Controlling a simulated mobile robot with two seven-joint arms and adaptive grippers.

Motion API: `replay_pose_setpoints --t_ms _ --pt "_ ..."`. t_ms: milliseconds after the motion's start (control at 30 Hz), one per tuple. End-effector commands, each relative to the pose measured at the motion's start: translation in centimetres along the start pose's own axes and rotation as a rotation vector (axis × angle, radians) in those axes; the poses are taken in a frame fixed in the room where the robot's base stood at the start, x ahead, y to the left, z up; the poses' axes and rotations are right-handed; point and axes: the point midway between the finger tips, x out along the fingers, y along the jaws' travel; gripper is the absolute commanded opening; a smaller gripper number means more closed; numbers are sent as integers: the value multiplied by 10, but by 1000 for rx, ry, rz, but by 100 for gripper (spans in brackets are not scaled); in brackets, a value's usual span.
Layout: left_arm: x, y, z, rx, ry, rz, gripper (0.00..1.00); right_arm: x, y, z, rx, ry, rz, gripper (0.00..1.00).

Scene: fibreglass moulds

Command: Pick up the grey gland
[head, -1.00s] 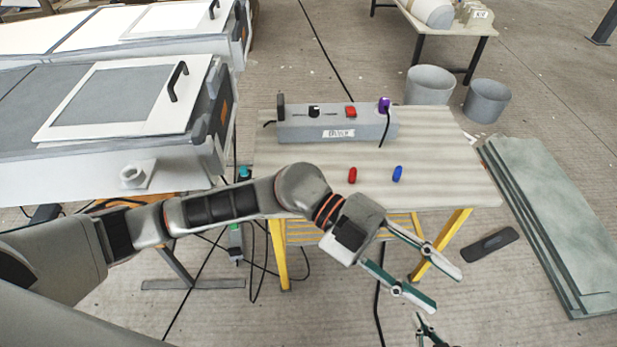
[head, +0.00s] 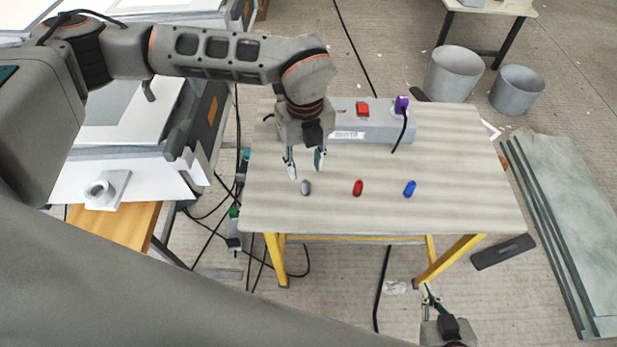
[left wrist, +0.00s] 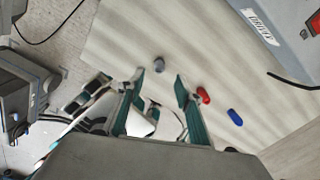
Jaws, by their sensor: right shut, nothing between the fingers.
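The grey gland (head: 306,187) lies on the striped work table (head: 460,215), left of a red gland (head: 358,187) and a blue gland (head: 410,188). My left gripper (head: 305,175) is open and empty above the table, with its fingertips close to the grey gland in the head view. In the left wrist view the grey gland (left wrist: 159,65) shows just beyond and between the spread fingertips (left wrist: 160,72). The right gripper (head: 427,288) is shut and empty, low at the bottom right of the head view, in front of the table.
A grey box (head: 375,128) with a red button and a purple connector (head: 402,104) stands at the table's back, partly behind my left arm. The table's front strip and right end are clear. Two grey bins (head: 453,73) stand behind, and grey slabs (head: 570,215) lie at right.

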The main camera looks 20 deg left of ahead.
Motion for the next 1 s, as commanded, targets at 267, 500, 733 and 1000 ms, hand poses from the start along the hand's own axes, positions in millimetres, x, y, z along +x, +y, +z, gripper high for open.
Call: replay_pose_setpoints --t_ms 267,500,733,1000 --pt "25 0 -1 1 3 0 35 -2 -8 16 0 -28 -12 0" --pt "60 1 -1 3 5 2 35 2 -4 9 -3 -12 -6 0" --pt "69 0 0 3 3 -2 35 3 0 3 -6 -1 1 0" --pt "68 0 0 3 3 -2 3 3 0 4 -6 -3 1 0"
